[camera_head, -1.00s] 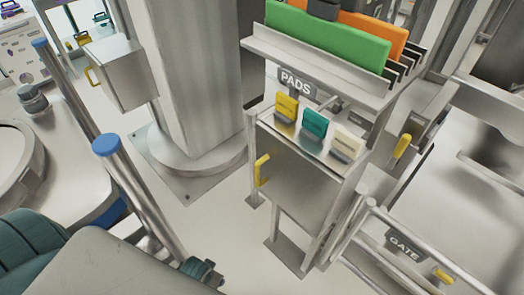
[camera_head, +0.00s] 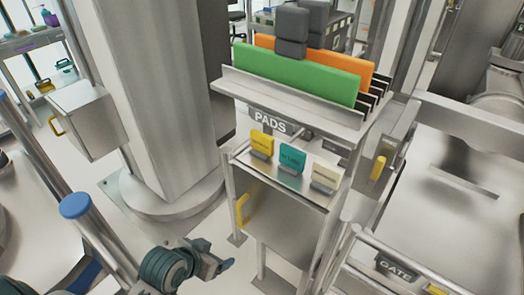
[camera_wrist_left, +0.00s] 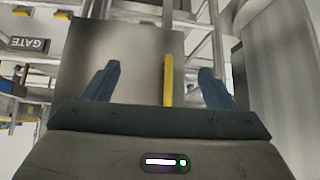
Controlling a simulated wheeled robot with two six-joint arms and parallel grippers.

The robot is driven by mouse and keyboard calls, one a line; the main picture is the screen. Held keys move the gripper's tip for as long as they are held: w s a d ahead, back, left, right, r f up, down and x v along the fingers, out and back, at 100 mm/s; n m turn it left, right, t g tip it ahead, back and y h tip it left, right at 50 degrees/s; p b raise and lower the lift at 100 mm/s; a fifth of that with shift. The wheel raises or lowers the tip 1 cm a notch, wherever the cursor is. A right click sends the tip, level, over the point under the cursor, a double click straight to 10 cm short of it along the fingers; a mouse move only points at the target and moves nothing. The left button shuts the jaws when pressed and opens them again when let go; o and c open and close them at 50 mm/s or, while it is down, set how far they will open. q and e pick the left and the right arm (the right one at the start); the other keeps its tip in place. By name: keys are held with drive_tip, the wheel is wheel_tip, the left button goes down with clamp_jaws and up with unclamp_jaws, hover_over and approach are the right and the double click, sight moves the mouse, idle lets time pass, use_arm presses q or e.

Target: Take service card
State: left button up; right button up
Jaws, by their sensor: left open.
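Three upright cards stand in small grey holders on the metal cabinet's top: a yellow card (camera_head: 262,142), a teal card (camera_head: 291,158) and a cream card (camera_head: 327,176). Their lettering is too small to read surely, so I cannot tell which is the service card. My left gripper (camera_head: 213,258) is at the lower middle, below and left of the cards and apart from them. In the left wrist view, its two dark blue fingers (camera_wrist_left: 159,68) are spread and empty. The cabinet door's yellow handle (camera_wrist_left: 168,80) shows between them, beyond the fingertips. My right gripper is not seen.
A rack (camera_head: 290,102) with a green pad (camera_head: 295,75) and an orange pad (camera_head: 345,68) overhangs behind the cards, above a PADS sign (camera_head: 270,122). A thick column (camera_head: 165,100) stands left. A GATE rail (camera_head: 395,268) lies right.

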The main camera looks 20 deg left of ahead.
use_arm(q)
drive_tip(key=w+d+r+m+t+h, duration=0.15)
drive_tip(key=w+r+t, duration=0.35)
drive_tip(key=w, duration=0.5)
drive_tip(key=t+h, duration=0.3)
drive_tip(key=t, duration=0.1)
approach(260, 141)
drive_tip(key=x, duration=0.2)
drive_tip(key=b+x, duration=0.1)
drive_tip(key=x, duration=0.4)
drive_tip(key=shift+d, duration=0.15)
drive_tip(key=b+x, duration=0.1)
drive_tip(key=x, duration=0.4)
drive_tip(key=shift+w, duration=0.35)
drive_tip(key=shift+s+r, duration=0.1)
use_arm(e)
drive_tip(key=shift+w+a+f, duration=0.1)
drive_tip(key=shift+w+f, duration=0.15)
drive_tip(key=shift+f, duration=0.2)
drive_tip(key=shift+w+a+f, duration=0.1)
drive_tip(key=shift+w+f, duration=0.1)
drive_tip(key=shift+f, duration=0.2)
use_arm(q)
drive_tip(key=c, duration=0.7)
drive_tip(key=shift+c, duration=0.4)
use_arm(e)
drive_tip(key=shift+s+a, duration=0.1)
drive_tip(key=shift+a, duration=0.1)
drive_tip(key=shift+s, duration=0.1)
